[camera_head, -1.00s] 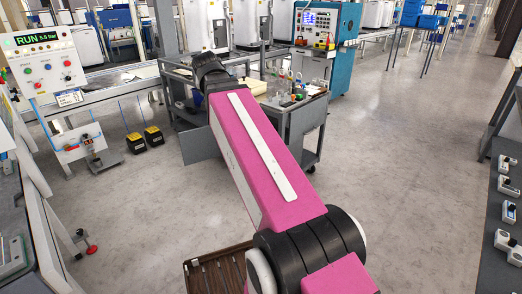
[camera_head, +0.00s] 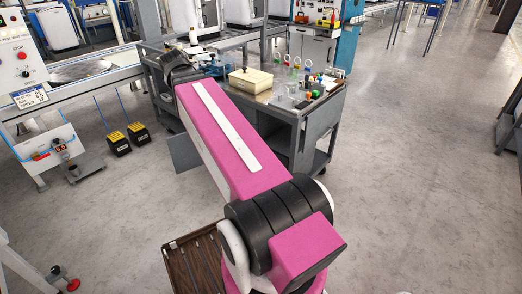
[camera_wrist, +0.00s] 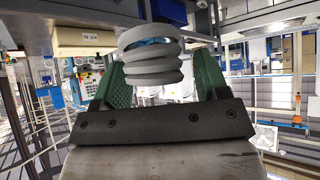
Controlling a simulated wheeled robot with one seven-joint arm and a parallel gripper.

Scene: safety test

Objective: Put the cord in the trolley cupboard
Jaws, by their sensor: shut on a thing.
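The cord (camera_wrist: 150,76) is a light grey coil between the green fingers of my gripper (camera_wrist: 160,64) in the wrist view. My gripper is shut on it. The grey trolley (camera_head: 318,118) stands ahead in the head view, with my pink arm reaching across its left part. A grey panel (camera_head: 186,153), apparently the cupboard door standing open, juts out at the trolley's lower left. The cupboard's inside is hidden behind my arm. My gripper and the cord cannot be made out in the head view.
A cream box (camera_head: 250,80), glassware and small coloured items crowd the trolley top. Two black-yellow pedals (camera_head: 138,134) lie on the floor at left, by a bench with a control panel (camera_head: 18,60).

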